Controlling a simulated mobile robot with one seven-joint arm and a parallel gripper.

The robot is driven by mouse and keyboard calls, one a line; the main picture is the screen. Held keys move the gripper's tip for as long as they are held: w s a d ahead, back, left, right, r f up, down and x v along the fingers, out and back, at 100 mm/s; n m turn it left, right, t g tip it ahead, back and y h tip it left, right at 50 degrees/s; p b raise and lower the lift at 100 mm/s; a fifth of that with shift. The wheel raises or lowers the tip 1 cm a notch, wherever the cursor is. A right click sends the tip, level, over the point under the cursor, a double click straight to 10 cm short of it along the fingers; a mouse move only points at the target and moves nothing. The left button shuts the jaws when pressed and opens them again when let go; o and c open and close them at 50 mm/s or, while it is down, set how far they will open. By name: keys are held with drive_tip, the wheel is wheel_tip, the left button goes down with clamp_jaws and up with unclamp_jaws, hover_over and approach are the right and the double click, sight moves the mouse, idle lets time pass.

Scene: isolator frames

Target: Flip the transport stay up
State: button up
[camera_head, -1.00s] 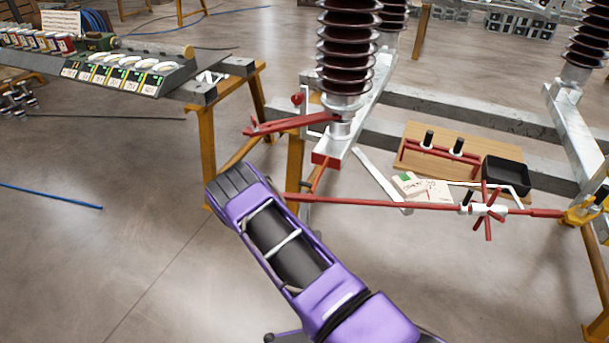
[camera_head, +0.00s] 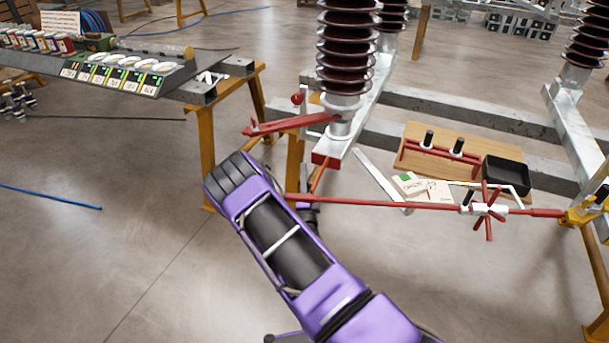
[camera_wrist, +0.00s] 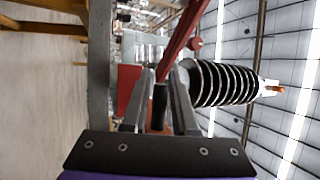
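I cannot tell for certain which red bar is the transport stay. A short red-brown rod (camera_head: 320,178) slants down from the beam's red end, its lower part near my gripper. A longer red bar (camera_head: 290,124) reaches left from the insulator's foot; a red bar also shows in the wrist view (camera_wrist: 184,38), rising beyond my fingertips. My gripper (camera_head: 312,212) is mostly hidden behind my purple arm. In the wrist view my gripper (camera_wrist: 160,85) has its fingers apart, with a dark narrow piece (camera_wrist: 159,103) between them. Contact with it cannot be made out.
The ribbed insulator (camera_head: 345,60) stands on a grey beam with a red end (camera_head: 326,160). A long red rod (camera_head: 380,203) with a star-shaped handle (camera_head: 484,210) runs right. A wooden board (camera_head: 415,133) bears a black tray (camera_head: 506,175). Open floor lies at left.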

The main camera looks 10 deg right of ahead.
clamp_jaws()
idle(1.1)
